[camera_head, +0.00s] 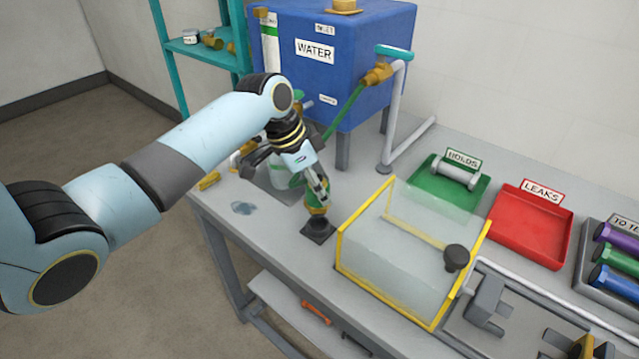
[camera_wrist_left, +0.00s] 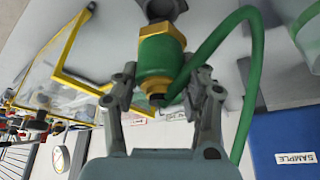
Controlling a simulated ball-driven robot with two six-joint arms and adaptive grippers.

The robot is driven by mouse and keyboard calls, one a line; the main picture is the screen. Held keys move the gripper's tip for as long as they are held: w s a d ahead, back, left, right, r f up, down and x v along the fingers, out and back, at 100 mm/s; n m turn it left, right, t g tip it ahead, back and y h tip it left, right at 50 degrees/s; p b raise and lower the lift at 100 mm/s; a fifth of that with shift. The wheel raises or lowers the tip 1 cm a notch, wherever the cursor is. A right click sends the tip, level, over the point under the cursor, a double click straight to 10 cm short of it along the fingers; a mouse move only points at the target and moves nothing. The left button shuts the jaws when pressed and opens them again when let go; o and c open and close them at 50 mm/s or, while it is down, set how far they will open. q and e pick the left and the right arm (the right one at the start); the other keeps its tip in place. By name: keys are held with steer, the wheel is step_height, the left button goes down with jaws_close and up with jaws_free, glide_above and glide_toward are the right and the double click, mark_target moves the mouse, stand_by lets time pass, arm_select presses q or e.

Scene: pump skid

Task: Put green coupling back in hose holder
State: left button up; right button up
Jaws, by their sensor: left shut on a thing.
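The green coupling (camera_head: 316,211) has a green band and brass fittings, and a green hose (camera_wrist_left: 251,75) curves away from it in the left wrist view. My left gripper (camera_head: 317,194) points down and is shut on the coupling (camera_wrist_left: 158,55), with a finger on either side. The hose holder (camera_head: 319,232) is a dark piece with a square base near the bench's front edge, right below the coupling. Its dark top (camera_wrist_left: 162,8) meets the coupling's brass end in the left wrist view. I cannot tell how deep the coupling sits in it.
A clear box with yellow edges (camera_head: 345,262) stands close to the right of the holder. The blue water tank (camera_head: 350,60) is behind. A green tray (camera_head: 425,190), a red tray (camera_head: 530,250) and a grey rack (camera_head: 595,275) line the back right.

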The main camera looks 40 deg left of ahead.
arm_select(q)
step_height(320, 180, down, 2)
steer(key=shift+f+b, duration=0.1)
steer(key=shift+b, duration=0.7)
steer(key=shift+r, duration=0.2)
arm_select(e)
steer(key=shift+a+f, duration=0.3)
steer(key=shift+f, duration=0.25)
steer(key=shift+a+f, duration=0.3)
steer(key=shift+f, duration=0.2)
arm_select(q)
steer(key=shift+p, duration=0.5)
arm_select(e)
steer(key=shift+d+r, duration=0.35)
steer(key=shift+d, duration=0.05)
arm_select(q)
steer(key=shift+p, duration=0.3)
arm_select(e)
steer(key=shift+r, duration=0.3)
steer(key=shift+a, duration=0.2)
arm_select(q)
steer(key=shift+f+b, duration=0.55)
steer(key=shift+f, duration=0.45)
arm_select(e)
steer(key=shift+d+f, duration=0.2)
steer(key=shift+f, duration=0.35)
